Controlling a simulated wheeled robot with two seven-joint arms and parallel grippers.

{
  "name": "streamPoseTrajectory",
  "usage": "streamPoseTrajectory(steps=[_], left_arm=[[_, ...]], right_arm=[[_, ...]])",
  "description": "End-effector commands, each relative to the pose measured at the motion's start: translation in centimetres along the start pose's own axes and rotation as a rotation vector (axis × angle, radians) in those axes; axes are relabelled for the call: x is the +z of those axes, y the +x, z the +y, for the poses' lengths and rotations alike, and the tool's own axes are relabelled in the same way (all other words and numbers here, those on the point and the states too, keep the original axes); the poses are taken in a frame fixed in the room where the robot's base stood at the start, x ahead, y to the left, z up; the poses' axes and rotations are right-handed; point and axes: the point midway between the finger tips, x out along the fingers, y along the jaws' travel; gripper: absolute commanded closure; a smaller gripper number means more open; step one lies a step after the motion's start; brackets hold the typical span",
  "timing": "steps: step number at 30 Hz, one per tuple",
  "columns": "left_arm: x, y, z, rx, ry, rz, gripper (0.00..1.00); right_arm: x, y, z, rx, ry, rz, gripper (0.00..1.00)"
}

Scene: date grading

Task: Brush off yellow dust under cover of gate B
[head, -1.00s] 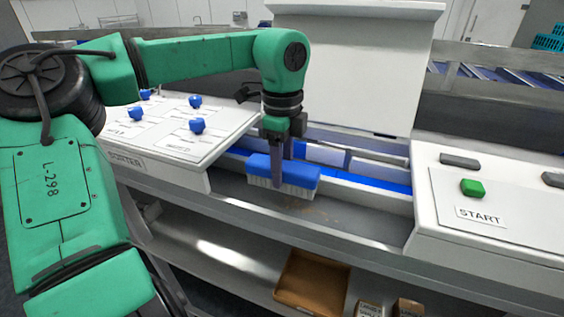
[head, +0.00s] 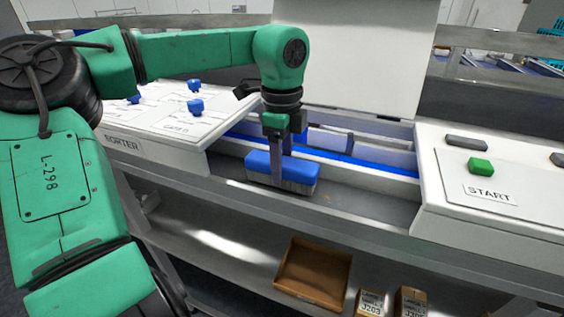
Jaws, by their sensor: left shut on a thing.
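My left gripper (head: 278,170) points down and is shut on a brush with a blue body (head: 300,167) and pale bristles. The brush is over the grey trough floor (head: 365,205) between the two white panels. Its bristles look to be at the floor, but I cannot tell if they touch. My right gripper is not in view.
The left white panel (head: 165,150) carries several blue knobs. The right white panel (head: 485,225) has a green button (head: 480,166) above a START label.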

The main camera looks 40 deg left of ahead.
Motion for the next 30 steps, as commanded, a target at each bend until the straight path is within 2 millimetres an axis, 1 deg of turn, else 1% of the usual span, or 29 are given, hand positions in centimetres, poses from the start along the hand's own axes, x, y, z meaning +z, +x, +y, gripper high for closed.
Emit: streamPoseTrajectory(steps=[17, 20, 30], left_arm=[[0.0, 0.9, 0.0, 0.0, 0.0, 0.0, 0.9], [-0.1, 0.8, 0.0, 0.0, 0.0, -0.001, 0.9], [-2.7, 0.6, 0.0, -0.001, 0.0, -0.001, 0.9]], right_arm=[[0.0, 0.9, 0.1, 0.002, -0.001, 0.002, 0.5], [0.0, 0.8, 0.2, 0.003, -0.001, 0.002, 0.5], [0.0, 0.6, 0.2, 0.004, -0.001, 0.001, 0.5]])
